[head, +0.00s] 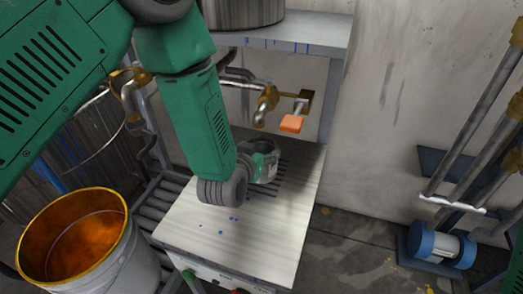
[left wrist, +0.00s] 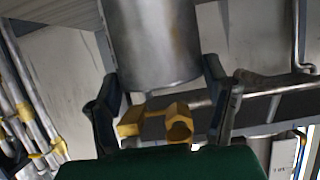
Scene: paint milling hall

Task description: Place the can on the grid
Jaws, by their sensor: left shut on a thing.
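In the left wrist view a plain silver-grey metal can (left wrist: 150,42) stands between the two dark fingers of my left gripper (left wrist: 162,75), which is shut on it. In the head view my left gripper (head: 264,164) reaches over the back part of the pale table top. The can is mostly hidden there by my wrist and gripper, and I cannot tell whether it touches the surface. The grid (head: 268,190) is a patch of dark parallel slots in the table top, beside and partly under the gripper. My right gripper is not in view.
A bucket with orange contents (head: 128,255) stands at left. The table's front (head: 255,245) is clear except for blue paint drops.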

